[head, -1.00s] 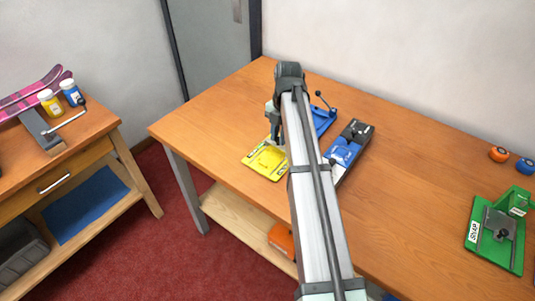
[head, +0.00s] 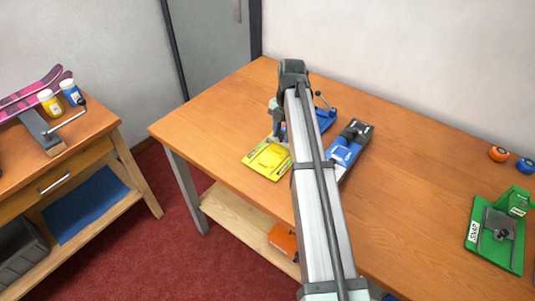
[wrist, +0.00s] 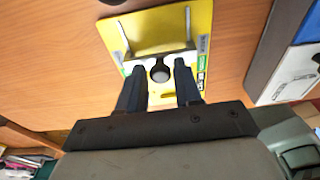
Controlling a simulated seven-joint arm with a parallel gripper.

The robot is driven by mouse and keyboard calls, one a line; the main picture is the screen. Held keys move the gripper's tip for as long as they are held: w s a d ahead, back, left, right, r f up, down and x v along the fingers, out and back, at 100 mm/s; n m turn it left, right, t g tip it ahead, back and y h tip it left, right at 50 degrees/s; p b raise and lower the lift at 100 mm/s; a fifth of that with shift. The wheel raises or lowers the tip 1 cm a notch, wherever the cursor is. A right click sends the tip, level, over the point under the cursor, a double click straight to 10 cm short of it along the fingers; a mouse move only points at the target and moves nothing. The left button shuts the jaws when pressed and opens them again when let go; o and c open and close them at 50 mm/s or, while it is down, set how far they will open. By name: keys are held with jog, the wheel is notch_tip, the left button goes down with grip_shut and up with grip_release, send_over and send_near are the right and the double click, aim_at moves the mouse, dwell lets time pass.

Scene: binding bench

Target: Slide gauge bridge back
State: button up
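My gripper (wrist: 160,68) is open over the yellow plate (wrist: 201,18), which lies on the bench and shows in the head view (head: 258,168). In the wrist view a pale bar (wrist: 150,53) crosses the plate between two upright rails; I take it for the gauge bridge. A dark round knob (wrist: 160,73) at it lies between my fingertips, with gaps on both sides. I cannot tell how high the fingers are above the plate. In the head view my arm hides part of the plate, and the bar cannot be made out there.
A blue fixture with a lever (head: 326,116) and a blue-and-grey box (head: 350,143) stand right of the yellow plate. A green fixture (head: 483,252) and orange (head: 499,154) and blue (head: 526,166) rolls lie far right. The bench (head: 205,115) is clear at left.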

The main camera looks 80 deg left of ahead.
jog(key=shift+r, duration=0.1)
notch_tip(320, 180, up, 10)
dwell(1.3)
dwell(0.3)
